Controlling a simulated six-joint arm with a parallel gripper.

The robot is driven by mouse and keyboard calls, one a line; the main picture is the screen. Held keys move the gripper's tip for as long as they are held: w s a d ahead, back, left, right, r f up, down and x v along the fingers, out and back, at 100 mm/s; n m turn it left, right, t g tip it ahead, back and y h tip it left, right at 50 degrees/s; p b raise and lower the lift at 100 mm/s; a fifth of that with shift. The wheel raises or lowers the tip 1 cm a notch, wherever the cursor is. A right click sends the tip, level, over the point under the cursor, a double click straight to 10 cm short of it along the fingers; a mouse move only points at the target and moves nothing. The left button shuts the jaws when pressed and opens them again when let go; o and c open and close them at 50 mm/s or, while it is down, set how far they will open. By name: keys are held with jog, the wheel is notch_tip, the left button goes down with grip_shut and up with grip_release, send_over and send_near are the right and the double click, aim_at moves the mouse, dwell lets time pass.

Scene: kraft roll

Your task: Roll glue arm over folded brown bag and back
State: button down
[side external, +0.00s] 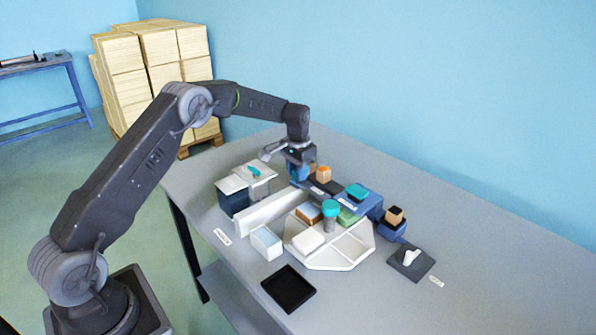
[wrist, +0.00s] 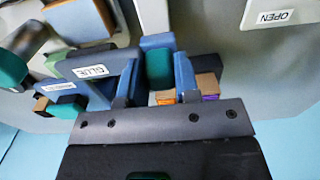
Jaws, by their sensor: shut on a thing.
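My gripper (side external: 297,160) is low over the far end of a blue fixture on the table. In the wrist view, its fingers (wrist: 158,82) are shut on a teal piece (wrist: 160,68) between blue parts, which appears to be the glue arm's grip. A blue part labelled GLUE (wrist: 90,72) lies just left of the fingers. In the side view a blue part (side external: 298,174) shows under the jaws. An orange block (side external: 323,173) stands just right of them. A brown-topped block (side external: 309,213) sits in the white tray; I cannot tell whether it is the folded bag.
The white compartment tray (side external: 327,262) holds a white block and a teal-capped cylinder (side external: 330,209). A long white wall (side external: 270,212) and lidded bins (side external: 233,197) stand left. A black tray (side external: 288,288) lies in front. A dark pad (side external: 411,262) lies right. The table's far right is clear.

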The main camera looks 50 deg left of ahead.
jog(key=s, duration=1.9)
jog(key=shift+s, duration=0.1)
jog(key=c, duration=0.8)
grip_release()
jog(key=shift+c, duration=0.2)
notch_tip(320, 180, up, 14)
